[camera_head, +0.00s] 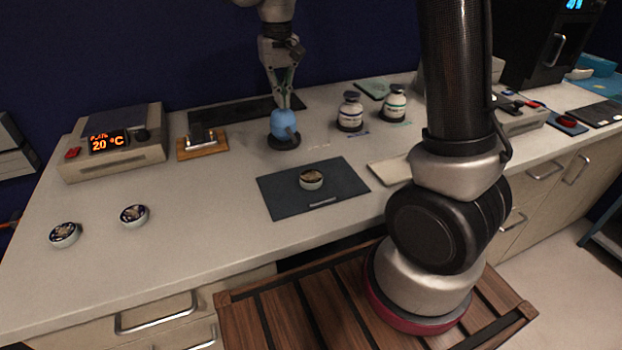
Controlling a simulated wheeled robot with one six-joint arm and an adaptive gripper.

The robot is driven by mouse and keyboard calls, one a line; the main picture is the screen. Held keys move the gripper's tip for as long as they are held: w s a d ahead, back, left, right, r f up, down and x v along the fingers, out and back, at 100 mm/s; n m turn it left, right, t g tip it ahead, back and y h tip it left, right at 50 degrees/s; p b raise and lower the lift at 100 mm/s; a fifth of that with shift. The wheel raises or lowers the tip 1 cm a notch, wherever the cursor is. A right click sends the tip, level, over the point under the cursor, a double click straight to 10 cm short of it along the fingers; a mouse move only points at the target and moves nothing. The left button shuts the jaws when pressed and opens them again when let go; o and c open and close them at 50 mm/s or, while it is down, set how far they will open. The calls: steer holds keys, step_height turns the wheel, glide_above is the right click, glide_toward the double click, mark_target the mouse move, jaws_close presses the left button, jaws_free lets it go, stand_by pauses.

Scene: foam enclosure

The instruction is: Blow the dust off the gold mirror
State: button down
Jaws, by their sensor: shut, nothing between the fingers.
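My gripper (286,106) is at the top centre, pointing down with its fingers shut and nothing held. Its tips are right at the top of a light blue rubber bulb (283,125); I cannot tell whether they touch it. The bulb stands upright on a round black base (284,142) on the bench. A small round white-sided piece (311,179) with a dark and gold-brown top sits on a dark mat (273,193). Two similar round pieces, one (134,215) and another (65,234), stand at the left with bluish, patterned tops. I cannot tell surely which is the gold mirror, nor make out dust.
A heater unit reading 20 °C (151,153) and a wooden block (217,148) stand at the back left. The bench front left (180,255) is clear.

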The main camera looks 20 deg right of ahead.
steer(key=shift+f, duration=1.5)
steer(key=shift+r, duration=1.85)
steer(key=shift+f, duration=0.15)
steer(key=shift+f, duration=1.7)
steer(key=shift+r, duration=1.85)
